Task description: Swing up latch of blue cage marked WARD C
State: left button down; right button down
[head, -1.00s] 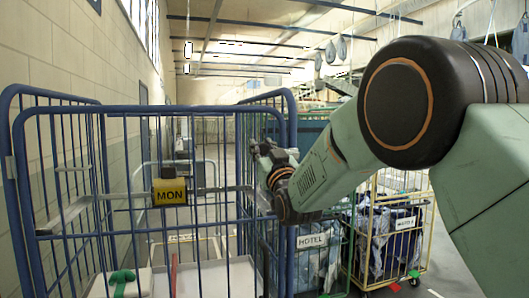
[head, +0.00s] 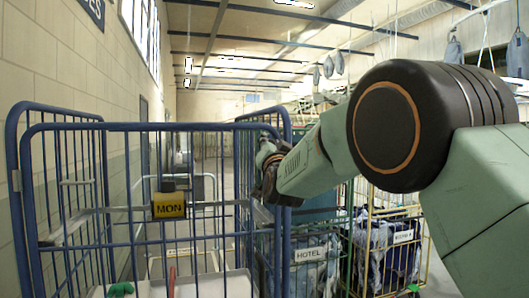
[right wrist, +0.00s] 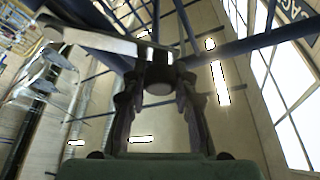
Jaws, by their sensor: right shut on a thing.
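The blue cage (head: 150,127) with upright bars stands close in front of me in the head view. My left gripper is not in view.
A cage marked HOTEL (head: 310,254) and a yellow-framed cage (head: 428,250) with bagged laundry stand to the right. A block wall (head: 60,60) runs along the left. Grey bags (head: 455,55) hang overhead at the right.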

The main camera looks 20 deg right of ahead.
jog(key=d+r+m+g+h, duration=0.1)
jog(key=d+m, duration=0.1)
jog(key=m, duration=0.1)
jog(key=d+r+m+g+h+p, duration=0.1)
jog(key=d+m, duration=0.1)
jog(key=d+r+m, duration=0.1)
jog(key=m, duration=0.2)
jog(key=shift+w+d+m+g+h+p, duration=0.1)
jog(key=shift+d+m+g+h+p, duration=0.2)
jog(key=shift+d+g+h, duration=0.1)
jog(key=shift+d+m+g+p, duration=0.3)
jog(key=shift+d+m+g, duration=0.1)
jog(key=shift+d+m, duration=0.55)
jog(key=shift+f, duration=0.1)
jog(key=c, duration=1)
grip_release()
jog(key=shift+c, duration=0.2)
jog(key=shift+a, duration=0.15)
jog(key=v, duration=1.2)
